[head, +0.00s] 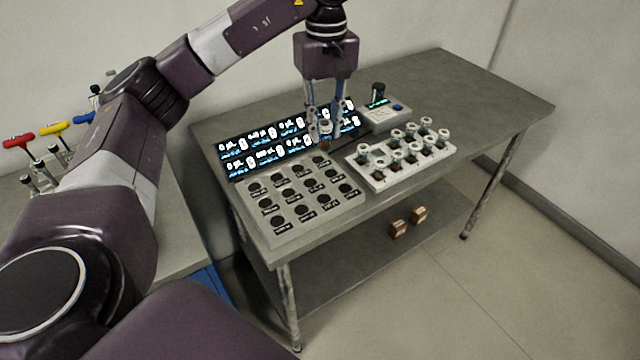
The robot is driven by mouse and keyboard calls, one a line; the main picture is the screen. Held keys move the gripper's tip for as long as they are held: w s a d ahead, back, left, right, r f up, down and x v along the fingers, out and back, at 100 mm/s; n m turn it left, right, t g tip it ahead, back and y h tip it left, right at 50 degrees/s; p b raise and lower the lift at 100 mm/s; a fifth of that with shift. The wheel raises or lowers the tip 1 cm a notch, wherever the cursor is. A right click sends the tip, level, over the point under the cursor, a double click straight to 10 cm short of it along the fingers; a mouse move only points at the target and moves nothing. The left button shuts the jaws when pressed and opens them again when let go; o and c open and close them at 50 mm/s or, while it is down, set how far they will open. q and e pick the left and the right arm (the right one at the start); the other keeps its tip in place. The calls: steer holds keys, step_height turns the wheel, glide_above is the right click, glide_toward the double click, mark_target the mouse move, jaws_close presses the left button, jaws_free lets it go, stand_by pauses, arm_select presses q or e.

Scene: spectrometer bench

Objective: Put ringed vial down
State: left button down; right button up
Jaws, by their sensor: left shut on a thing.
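My left gripper (319,138) points down over the bench. It is shut on a small vial (325,130) with a pale top and a brownish lower part. The vial is upright, near the back right corner of the grey panel with round black wells (290,222). I cannot tell whether the vial touches the surface below, and a ring on it is too small to make out. A white rack (408,172) with several capped vials stands to the right of the gripper. My right gripper is not in view.
A dark display (250,150) with lit readouts stands behind the panel. The metal bench (480,90) is clear at right. Two copper-coloured blocks (398,229) lie on the lower shelf.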

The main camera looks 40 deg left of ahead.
mark_target(325, 142)
arm_select(q)
step_height(325, 142, down, 4)
steer(key=shift+f, duration=0.1)
step_height(325, 142, down, 7)
steer(key=shift+f+p, duration=0.1)
steer(key=shift+p, duration=0.4)
step_height(325, 142, down, 4)
steer(key=shift+s+d+r+p, duration=0.15)
steer(key=shift+r+p, duration=0.1)
steer(key=shift+p, duration=0.2)
steer(key=shift+f, duration=0.4)
steer(key=c, duration=1.7)
jaws_free()
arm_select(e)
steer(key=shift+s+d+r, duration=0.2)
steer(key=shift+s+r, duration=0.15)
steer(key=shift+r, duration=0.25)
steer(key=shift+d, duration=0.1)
